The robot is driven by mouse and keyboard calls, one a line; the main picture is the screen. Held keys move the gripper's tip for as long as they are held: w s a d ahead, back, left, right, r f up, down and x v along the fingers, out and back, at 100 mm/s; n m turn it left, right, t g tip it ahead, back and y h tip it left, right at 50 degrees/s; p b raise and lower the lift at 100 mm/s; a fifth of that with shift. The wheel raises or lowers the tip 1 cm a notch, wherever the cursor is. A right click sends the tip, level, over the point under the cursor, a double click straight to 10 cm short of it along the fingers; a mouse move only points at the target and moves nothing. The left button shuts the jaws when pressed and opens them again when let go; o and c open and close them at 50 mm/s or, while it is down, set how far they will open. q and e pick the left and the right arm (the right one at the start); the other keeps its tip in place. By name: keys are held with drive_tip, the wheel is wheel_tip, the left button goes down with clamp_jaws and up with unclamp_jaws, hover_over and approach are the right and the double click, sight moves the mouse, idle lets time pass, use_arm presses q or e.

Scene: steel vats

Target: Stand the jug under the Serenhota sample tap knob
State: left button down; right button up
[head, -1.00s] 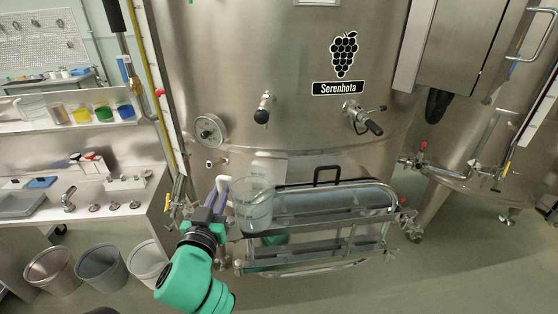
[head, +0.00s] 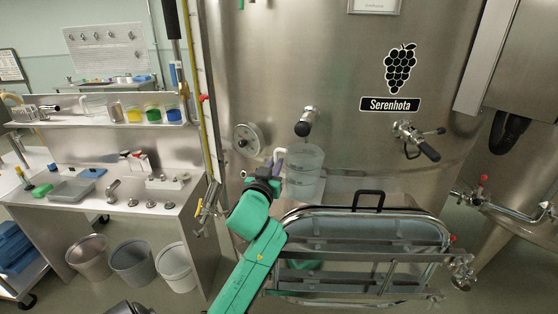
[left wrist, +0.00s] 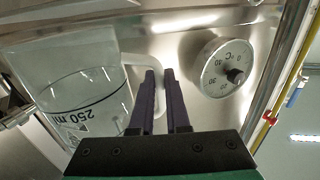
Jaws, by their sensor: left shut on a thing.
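The clear jug (head: 304,174) is upright in front of the Serenhota vat (head: 340,90), held up by its handle. Its 250 ml mark shows in the left wrist view (left wrist: 75,110). The sample tap knob (head: 304,123) sticks out of the vat just above the jug's rim in the head view; the exact depth between them is hard to tell. My left gripper (left wrist: 159,76) is shut on the jug's handle, with the jug to its left in the wrist view. It also shows in the head view (head: 277,165). My right gripper is not in view.
A round dial gauge (head: 247,138) is on the vat left of the jug. A second valve (head: 417,138) sticks out at the right. The framed hatch (head: 365,228) with its black handle lies below.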

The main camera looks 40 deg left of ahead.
use_arm(q)
drive_tip(key=x, duration=0.1)
drive_tip(key=p+x, duration=0.1)
drive_tip(key=x, duration=0.1)
drive_tip(key=shift+a+r, duration=0.1)
drive_tip(key=shift+r, duration=0.25)
drive_tip(key=shift+w+f+p, duration=0.15)
drive_tip(key=shift+f, duration=0.45)
drive_tip(key=shift+w+f+p, duration=0.15)
drive_tip(key=shift+w+f, duration=0.05)
drive_tip(key=shift+f, duration=0.4)
drive_tip(key=c, duration=0.9)
unclamp_jaws()
drive_tip(key=shift+s+r, duration=0.1)
drive_tip(key=shift+s, duration=0.1)
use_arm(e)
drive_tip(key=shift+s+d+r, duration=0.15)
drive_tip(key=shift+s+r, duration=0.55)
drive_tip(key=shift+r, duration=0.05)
use_arm(q)
drive_tip(key=shift+w, duration=0.1)
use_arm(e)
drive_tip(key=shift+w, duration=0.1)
